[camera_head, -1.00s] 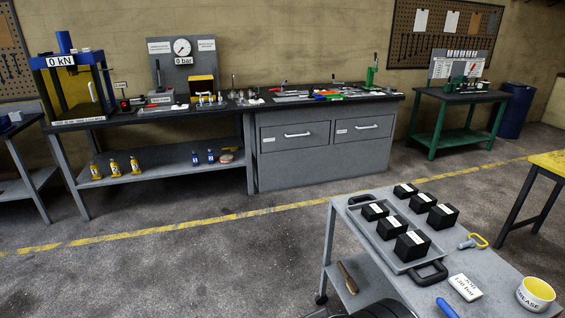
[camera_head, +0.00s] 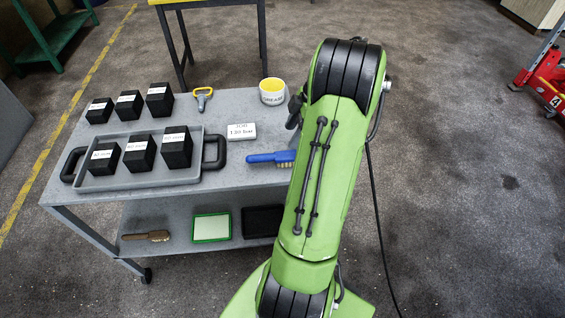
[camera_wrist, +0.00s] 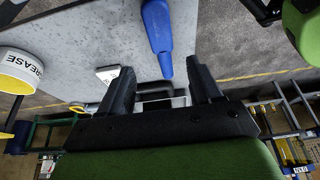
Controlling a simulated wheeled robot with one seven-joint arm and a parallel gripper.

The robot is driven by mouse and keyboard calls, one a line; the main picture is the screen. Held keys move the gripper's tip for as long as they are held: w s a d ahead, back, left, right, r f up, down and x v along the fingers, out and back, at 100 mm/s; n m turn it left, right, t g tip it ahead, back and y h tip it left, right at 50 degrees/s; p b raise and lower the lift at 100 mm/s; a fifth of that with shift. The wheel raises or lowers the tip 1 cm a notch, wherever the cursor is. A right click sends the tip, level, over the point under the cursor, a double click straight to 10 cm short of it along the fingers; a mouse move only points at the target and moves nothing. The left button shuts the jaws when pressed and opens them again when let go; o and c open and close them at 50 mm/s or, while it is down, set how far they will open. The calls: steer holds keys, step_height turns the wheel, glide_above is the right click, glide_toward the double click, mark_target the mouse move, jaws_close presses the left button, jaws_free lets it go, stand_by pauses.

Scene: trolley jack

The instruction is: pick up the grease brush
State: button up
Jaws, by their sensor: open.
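A brush with a blue handle and pale bristles (camera_head: 270,157) lies on the top of the grey trolley (camera_head: 240,181), in front of the white card; my arm hides its right end. A white pot lettered GREASE, yellow inside (camera_head: 272,92), stands behind it and also shows in the wrist view (camera_wrist: 18,72). In the wrist view my gripper (camera_wrist: 160,66) is open and empty. The blue handle (camera_wrist: 157,36) points in between its two dark fingers; I cannot tell how far apart in depth they are. A brown brush (camera_head: 146,236) lies on the lower shelf.
A grey tray (camera_head: 150,181) with black handles and black blocks is left of the blue brush. A white card (camera_head: 241,131) and a yellow-handled tool (camera_head: 203,97) lie nearby. A green-framed pad (camera_head: 211,227) is on the lower shelf. Floor to the right is largely clear.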

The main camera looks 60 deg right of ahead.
mark_target(280, 155)
steer(key=b+x, duration=0.1)
steer(key=x, duration=0.4)
steer(key=shift+s+f, duration=0.15)
steer(key=b+x, duration=0.2)
steer(key=x, duration=0.3)
steer(key=shift+w+a+f+b, duration=0.15)
steer(key=shift+w+b, duration=0.1)
steer(key=shift+b, duration=0.15)
steer(key=shift+c, duration=0.3)
steer(key=shift+r, duration=0.25)
jaws_close()
step_height(280, 155, up, 10)
steer(key=p, duration=0.4)
